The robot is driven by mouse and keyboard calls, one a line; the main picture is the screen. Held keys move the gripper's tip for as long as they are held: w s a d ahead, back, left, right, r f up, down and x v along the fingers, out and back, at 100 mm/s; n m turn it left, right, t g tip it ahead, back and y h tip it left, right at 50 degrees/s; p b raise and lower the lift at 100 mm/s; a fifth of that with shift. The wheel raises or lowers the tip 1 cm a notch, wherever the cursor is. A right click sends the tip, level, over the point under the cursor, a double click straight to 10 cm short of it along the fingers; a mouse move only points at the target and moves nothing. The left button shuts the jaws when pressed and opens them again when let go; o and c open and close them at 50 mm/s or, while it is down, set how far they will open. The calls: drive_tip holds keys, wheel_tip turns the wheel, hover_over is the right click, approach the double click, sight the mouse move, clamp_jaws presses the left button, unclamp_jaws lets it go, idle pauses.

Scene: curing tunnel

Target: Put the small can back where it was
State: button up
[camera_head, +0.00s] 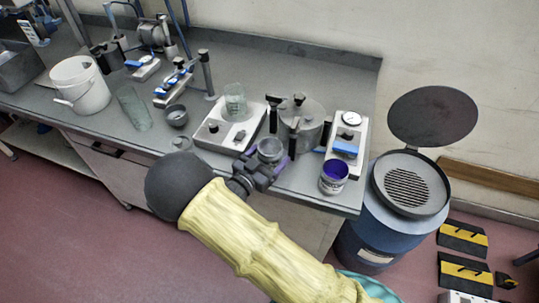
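My gripper (268,158) reaches over the front of the grey bench, its dark fingers on either side of a small round grey metal can (270,149). The picture is too small to tell whether the fingers press on this can or stand apart from it, or whether it is lifted. A white can with a blue-purple inside (333,178) stands upright near the bench's front right corner, apart from my gripper. My yellow-sleeved arm hides part of the bench front.
A large lidded metal pot (301,122) stands close behind my gripper. A hotplate with a glass beaker (235,102) is to the left, and a device with a dial (347,140) to the right.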

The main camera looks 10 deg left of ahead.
idle(0.4)
drive_tip(key=b+v, duration=0.1)
drive_tip(key=v, duration=1)
drive_tip(key=b+v, duration=0.1)
drive_tip(key=v, duration=0.5)
drive_tip(key=shift+s+a+r+b, duration=0.15)
drive_tip(key=shift+s+r+b, duration=0.05)
drive_tip(key=shift+r+b, duration=0.2)
drive_tip(key=shift+c, duration=1.1)
